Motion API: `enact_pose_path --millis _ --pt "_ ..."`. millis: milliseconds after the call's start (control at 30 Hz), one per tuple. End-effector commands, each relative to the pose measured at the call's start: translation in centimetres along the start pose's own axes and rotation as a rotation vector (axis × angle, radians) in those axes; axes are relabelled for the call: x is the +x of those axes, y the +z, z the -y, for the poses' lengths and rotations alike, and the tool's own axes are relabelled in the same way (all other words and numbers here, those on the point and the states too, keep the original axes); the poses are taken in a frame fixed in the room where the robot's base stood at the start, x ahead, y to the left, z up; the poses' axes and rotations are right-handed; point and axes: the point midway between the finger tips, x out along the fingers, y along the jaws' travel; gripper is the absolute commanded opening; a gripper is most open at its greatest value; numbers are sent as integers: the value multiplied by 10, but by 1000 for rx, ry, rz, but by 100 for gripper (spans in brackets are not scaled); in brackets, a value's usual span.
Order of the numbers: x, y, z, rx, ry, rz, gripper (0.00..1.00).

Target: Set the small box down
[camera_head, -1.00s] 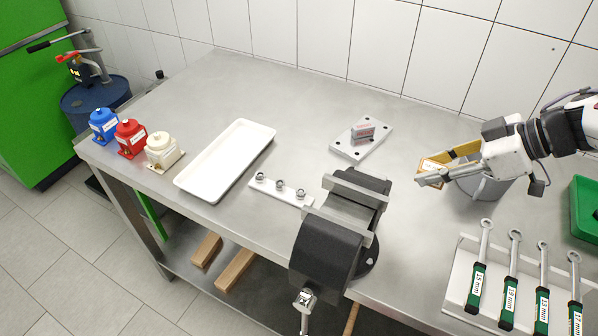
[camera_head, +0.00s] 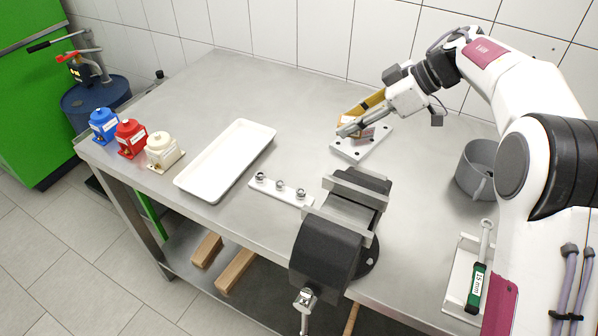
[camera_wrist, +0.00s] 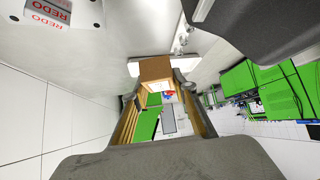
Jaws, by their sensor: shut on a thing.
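My gripper (camera_head: 352,125) is over the white plate (camera_head: 345,152) with dark holes, behind the vise. It is shut on a small brown box, which shows between the fingertips in the wrist view (camera_wrist: 155,69). In the head view the fingers mostly cover the box (camera_head: 346,119). The box appears to be held above the bench; its exact gap to the plate cannot be told. The small grey and pink block (camera_head: 367,134) on the plate is partly hidden by my gripper. Red REDO lettering (camera_wrist: 48,10) shows at the wrist view's upper left.
A black vise (camera_head: 330,245) stands at the bench's front. A white tray (camera_head: 225,160) and a strip with three fittings (camera_head: 281,190) lie left of it. Blue, red and cream pumps (camera_head: 164,151) stand farther left. A grey mug (camera_head: 478,170) is at right. The back-middle bench is clear.

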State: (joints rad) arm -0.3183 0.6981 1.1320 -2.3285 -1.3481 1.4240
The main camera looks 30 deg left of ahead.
Motion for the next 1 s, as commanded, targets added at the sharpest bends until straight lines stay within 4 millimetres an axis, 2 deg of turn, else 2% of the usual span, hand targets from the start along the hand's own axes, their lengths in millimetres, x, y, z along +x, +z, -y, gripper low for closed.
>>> enact_pose_path --millis 200,433,900,1000 --pt "37 -31 -8 -41 -40 0 6" --pt "63 -51 -9 -66 -67 2 6" --pt "92 -74 -7 -94 -95 4 6" --pt "97 -67 -7 -91 -96 4 6"
